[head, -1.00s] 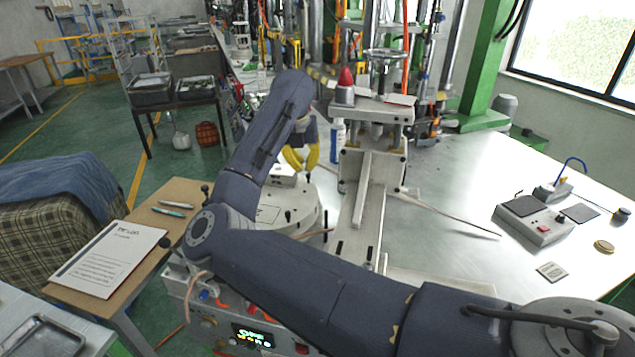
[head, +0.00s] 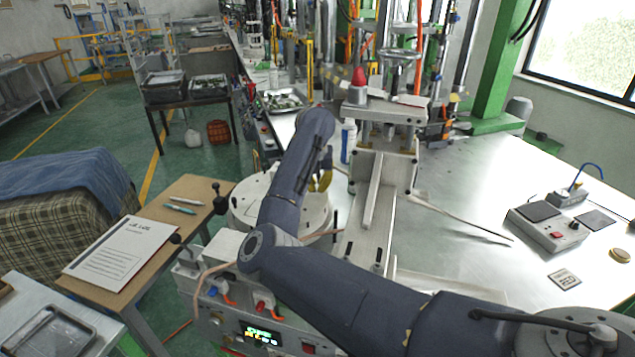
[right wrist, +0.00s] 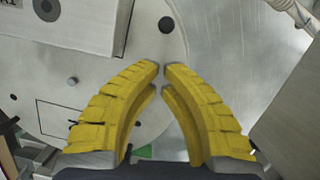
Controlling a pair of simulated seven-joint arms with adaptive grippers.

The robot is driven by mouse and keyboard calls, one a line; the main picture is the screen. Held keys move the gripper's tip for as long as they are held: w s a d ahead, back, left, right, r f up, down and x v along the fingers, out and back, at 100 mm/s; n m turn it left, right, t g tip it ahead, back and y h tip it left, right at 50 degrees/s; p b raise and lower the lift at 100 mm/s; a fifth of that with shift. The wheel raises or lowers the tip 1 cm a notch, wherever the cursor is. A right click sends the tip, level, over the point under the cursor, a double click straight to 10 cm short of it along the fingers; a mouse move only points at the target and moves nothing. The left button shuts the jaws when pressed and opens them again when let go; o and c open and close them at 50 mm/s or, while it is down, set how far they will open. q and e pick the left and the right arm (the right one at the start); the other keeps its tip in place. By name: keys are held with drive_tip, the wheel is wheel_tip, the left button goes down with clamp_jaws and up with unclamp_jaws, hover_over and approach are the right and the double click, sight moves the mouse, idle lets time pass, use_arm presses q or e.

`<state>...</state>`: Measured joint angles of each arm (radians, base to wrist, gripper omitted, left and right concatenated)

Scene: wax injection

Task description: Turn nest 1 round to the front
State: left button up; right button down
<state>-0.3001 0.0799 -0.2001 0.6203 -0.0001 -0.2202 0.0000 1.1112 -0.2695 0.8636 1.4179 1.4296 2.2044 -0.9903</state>
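The round pale turntable (head: 247,204) stands left of the press, partly hidden by my right arm. In the right wrist view its plate (right wrist: 140,105) fills the left and middle, with dark pegs and a square outline. A pale block (right wrist: 85,22) with partly cropped dark lettering sits on it; I cannot read for sure which nest it is. My right gripper (right wrist: 163,68) has yellow fingers over the plate, tips almost meeting, nothing seen between them. In the head view my right gripper (head: 319,181) is mostly hidden behind my forearm. My left gripper is out of view.
The press (head: 385,110) with a red-capped part stands right of the turntable. A control box (head: 255,335) with a lit display is in front. A small table with a paper (head: 122,248) and pens is at left.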

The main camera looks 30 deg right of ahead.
drive_tip(key=shift+w+d, duration=0.55)
drive_tip(key=shift+w, duration=0.2)
drive_tip(key=shift+d, duration=0.1)
